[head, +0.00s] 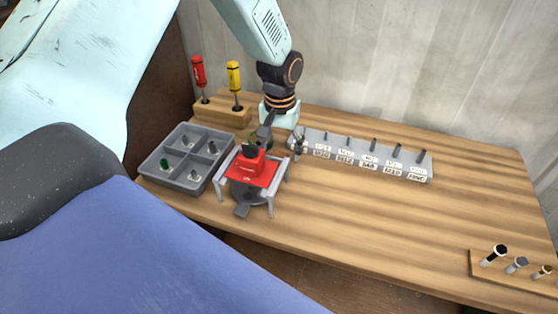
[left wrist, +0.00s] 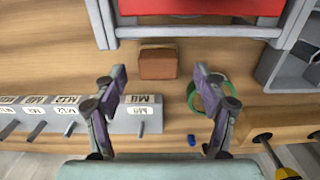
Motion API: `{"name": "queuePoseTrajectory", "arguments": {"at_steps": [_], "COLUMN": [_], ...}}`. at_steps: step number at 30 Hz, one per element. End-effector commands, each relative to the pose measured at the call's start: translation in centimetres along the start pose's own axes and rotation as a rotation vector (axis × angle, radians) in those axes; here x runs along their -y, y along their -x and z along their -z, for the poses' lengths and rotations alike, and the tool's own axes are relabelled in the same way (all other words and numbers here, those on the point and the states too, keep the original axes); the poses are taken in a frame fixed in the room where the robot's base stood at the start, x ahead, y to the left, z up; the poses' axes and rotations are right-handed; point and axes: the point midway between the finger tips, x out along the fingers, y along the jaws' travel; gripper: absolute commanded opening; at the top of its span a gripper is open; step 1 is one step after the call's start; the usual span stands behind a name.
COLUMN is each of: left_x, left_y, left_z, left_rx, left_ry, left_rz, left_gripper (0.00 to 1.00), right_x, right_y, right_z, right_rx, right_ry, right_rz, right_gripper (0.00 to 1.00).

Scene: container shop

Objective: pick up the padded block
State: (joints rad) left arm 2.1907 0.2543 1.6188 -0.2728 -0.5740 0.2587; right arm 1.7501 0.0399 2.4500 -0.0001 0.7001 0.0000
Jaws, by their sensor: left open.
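A small brown block (left wrist: 158,64), which looks like the padded block, lies on the wooden bench in the left wrist view. My left gripper (left wrist: 160,78) is open and empty, with its two fingers spread to either side of the block's line in that view. I cannot tell its exact height above the block. In the head view my left gripper (head: 282,140) is low over the bench, behind the red-topped stand. My right gripper is not in view.
The red-topped grey stand (head: 252,170) is close by. A green ring (left wrist: 207,95) and a small blue piece (left wrist: 191,140) lie near the right finger. A labelled bolt rack (head: 365,157), a divided tray (head: 187,157) and a screwdriver block (head: 222,112) flank the gripper.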

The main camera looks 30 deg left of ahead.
Motion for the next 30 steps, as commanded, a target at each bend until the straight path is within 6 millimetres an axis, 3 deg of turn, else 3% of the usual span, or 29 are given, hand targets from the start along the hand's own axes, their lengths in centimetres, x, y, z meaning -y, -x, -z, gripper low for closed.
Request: {"name": "queuePoseTrajectory", "arguments": {"at_steps": [5,13,30], "left_x": [-0.1,0.0,0.0], "left_y": [-2.0,-2.3,-2.2], "left_z": [0.1,0.1,0.1], "left_rx": [0.0,-0.001,-0.001], "left_ry": [-0.001,-0.001,0.0], "left_rz": [0.0,0.0,0.0], "left_gripper": [0.72,0.72,0.24], "right_x": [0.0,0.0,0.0], "right_y": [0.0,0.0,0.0], "right_z": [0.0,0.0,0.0], "right_rx": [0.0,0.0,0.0], "right_ry": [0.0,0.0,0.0], "right_rz": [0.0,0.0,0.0], "right_gripper": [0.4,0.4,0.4]}}
